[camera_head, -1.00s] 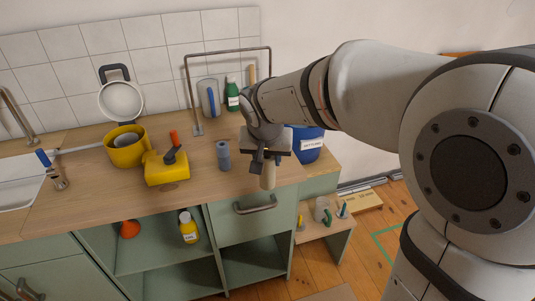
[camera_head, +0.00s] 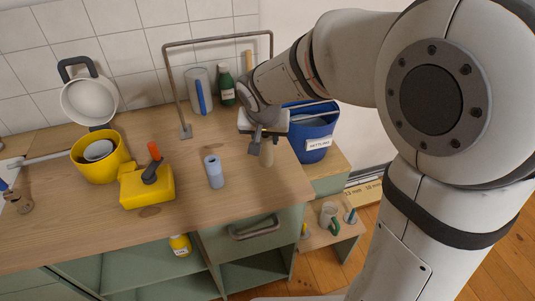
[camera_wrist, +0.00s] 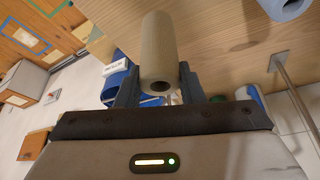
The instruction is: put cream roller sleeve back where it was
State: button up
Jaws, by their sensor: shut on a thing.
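The cream roller sleeve (camera_head: 267,153) is held upright below my gripper (camera_head: 262,138), over the right end of the wooden counter (camera_head: 200,228). In the wrist view the sleeve (camera_wrist: 158,45) sits between the two dark fingers of my gripper (camera_wrist: 160,88), its hollow end facing the camera. My gripper is shut on it. I cannot tell whether its lower end touches the counter. A grey-blue roller sleeve (camera_head: 214,172) stands on the counter to the left, apart from the cream one.
A blue bucket (camera_head: 308,135) labelled "SETTLING" stands right of my gripper. A metal frame (camera_head: 168,80), green bottle (camera_head: 226,87) and clear container (camera_head: 200,92) are behind. A yellow box (camera_head: 148,190) and yellow bucket (camera_head: 100,158) stand left. The counter's front right is clear.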

aim_at(266, 149)
jog(key=shift+f, duration=2.7)
jog(key=shift+f+b, duration=0.2)
jog(key=shift+b, duration=0.15)
jog(key=o, duration=1)
jog(key=shift+r, duration=0.2)
